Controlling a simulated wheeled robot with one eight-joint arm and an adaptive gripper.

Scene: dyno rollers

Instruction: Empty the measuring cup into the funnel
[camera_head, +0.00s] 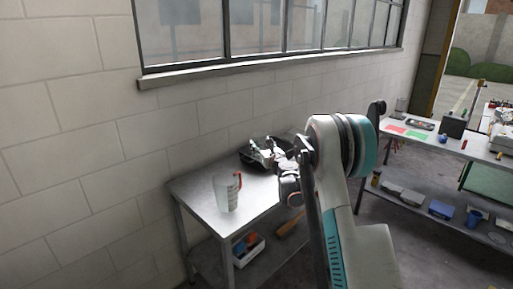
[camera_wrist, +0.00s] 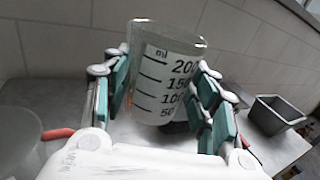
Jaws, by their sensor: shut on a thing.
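A clear measuring cup (camera_wrist: 172,65) with black ml marks fills the middle of the wrist view. It looks roughly upright, slightly tilted in the picture. My gripper (camera_wrist: 160,85) is shut on it, with teal pads on both sides. In the head view my gripper (camera_head: 268,155) is over the back of the small metal table (camera_head: 205,193), and the cup is hard to make out there. I cannot make out a funnel in either view. A dark shape shows behind the base of the cup in the wrist view, too covered to name.
A clear jug with a red handle (camera_head: 229,193) stands at the table's front left; it also shows in the wrist view (camera_wrist: 18,140). A dark open tray (camera_wrist: 274,114) is at the right. The wall (camera_head: 120,110) is close behind. A workbench (camera_head: 425,140) stands at right.

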